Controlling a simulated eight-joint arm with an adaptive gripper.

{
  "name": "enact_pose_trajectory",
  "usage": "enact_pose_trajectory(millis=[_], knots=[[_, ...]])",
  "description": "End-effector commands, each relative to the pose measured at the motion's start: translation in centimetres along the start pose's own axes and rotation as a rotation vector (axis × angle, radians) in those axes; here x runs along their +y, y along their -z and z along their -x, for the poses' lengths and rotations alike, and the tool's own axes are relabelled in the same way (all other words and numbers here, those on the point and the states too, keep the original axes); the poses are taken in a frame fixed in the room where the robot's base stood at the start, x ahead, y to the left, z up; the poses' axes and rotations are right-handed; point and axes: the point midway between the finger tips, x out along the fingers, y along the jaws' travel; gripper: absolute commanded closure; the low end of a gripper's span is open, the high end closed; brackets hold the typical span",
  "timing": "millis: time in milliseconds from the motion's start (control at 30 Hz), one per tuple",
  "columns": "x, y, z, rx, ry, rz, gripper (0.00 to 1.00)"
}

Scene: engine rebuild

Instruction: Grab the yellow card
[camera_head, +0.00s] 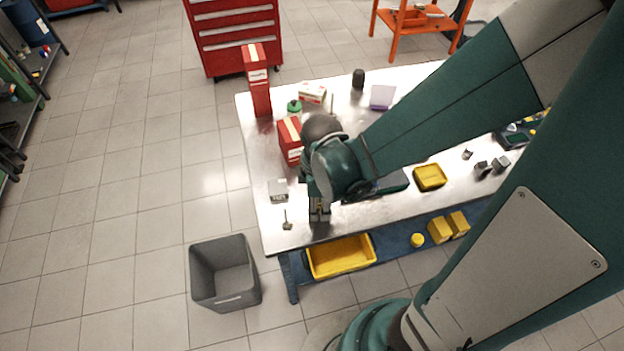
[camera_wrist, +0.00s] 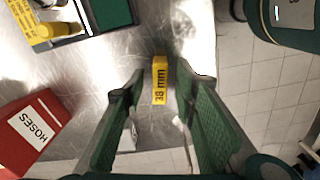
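The yellow card (camera_wrist: 160,82), marked "38 mm", shows in the wrist view at the upper middle, against the metal tabletop (camera_wrist: 180,25). My gripper (camera_wrist: 161,70) is open, with one green finger on each side of the card. Gaps show between the card and both fingers. I cannot tell how far the fingertips are above the table. In the head view my gripper (camera_head: 319,208) is near the table's front left edge, and I cannot make out the card there.
A red box labelled HOSES (camera_wrist: 33,132) lies left in the wrist view, below a case with a yellow cylinder (camera_wrist: 42,29). In the head view, a yellow tray (camera_head: 430,177) lies to the right. A grey bin (camera_head: 223,271) stands on the floor, front left.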

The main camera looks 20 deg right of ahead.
Motion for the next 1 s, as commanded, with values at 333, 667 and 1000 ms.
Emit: enact_pose_trajectory(millis=[333, 667, 1000], knots=[[0.01, 0.00, -0.13, 0.000, 0.000, 0.000, 0.71], [0.01, 0.00, -0.12, 0.000, 0.000, 0.000, 0.77], [0.01, 0.00, -0.12, 0.000, 0.000, 0.000, 0.99]])
